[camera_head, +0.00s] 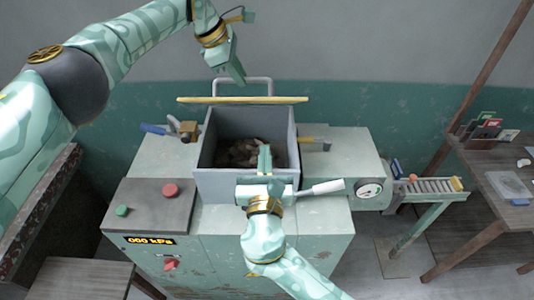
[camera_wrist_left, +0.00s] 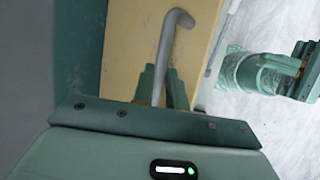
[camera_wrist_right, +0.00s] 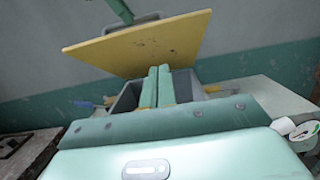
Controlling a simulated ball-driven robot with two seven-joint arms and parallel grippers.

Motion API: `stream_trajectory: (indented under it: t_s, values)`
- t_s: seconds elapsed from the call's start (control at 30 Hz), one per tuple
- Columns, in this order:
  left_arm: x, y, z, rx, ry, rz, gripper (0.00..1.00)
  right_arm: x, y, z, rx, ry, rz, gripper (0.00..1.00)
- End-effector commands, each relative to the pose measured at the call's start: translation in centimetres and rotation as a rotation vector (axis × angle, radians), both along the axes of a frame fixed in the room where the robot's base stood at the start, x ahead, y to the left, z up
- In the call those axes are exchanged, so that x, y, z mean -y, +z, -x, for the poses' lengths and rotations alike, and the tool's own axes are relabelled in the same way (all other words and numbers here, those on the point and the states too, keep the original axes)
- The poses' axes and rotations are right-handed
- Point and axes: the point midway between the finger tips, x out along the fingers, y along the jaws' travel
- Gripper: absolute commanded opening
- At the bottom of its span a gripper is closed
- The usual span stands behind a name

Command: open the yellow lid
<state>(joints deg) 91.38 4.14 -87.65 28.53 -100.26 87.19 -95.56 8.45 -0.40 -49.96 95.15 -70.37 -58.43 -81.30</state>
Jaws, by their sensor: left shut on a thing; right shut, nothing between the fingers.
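The yellow lid (camera_head: 285,100) stands raised behind the grey box (camera_head: 290,125), seen nearly edge-on in the head view. Its underside shows in the right wrist view (camera_wrist_right: 150,45), tilted above the box. The lid's grey handle (camera_head: 243,80) rises from its far side. My left gripper (camera_head: 239,76) is shut on this handle, also seen in the left wrist view (camera_wrist_left: 176,40). The box is open at the top, with dark brown clay pieces (camera_head: 240,152) inside. My right gripper (camera_head: 264,158) is shut and empty, over the box's front part.
A white lever (camera_head: 322,188) sticks out at the box's front right, near my right gripper. A red button (camera_head: 171,190) and a green button (camera_head: 121,210) are on the left panel. A gauge (camera_head: 370,189) and a roller rack (camera_head: 428,186) are to the right.

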Motion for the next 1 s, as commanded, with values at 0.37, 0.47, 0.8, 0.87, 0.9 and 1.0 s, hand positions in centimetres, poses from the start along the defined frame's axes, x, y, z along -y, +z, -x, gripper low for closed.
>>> stream_trajectory:
  t_s: [0.37, 0.47, 0.8, 0.87, 0.9, 1.0]
  values:
    - [-0.5, -0.5, -0.2, 0.006, 0.006, -0.012, 0.0, 0.0, 1.7, -7.6, 0.002, -0.002, -0.002, 0.0]
    - [-0.5, -0.5, -0.2, 0.006, 0.006, -0.012, 0.0, 0.1, 2.8, -8.4, 0.001, -0.002, -0.002, 0.0]
    - [-0.5, -0.5, -0.2, 0.006, 0.006, -0.012, 0.0, 0.1, 4.2, -9.4, -0.001, -0.002, -0.001, 0.0]
    - [-0.5, -0.5, -0.2, 0.005, 0.006, -0.012, 0.0, 0.1, 4.2, -9.4, -0.001, -0.002, -0.001, 0.0]
    - [-0.5, -0.5, -0.2, 0.005, 0.006, -0.012, 0.0, 0.1, 4.2, -9.4, -0.001, -0.002, -0.001, 0.0]
    - [-0.5, -0.5, -0.2, 0.005, 0.006, -0.012, 0.0, 0.1, 4.2, -9.4, -0.001, -0.002, 0.0, 0.0]
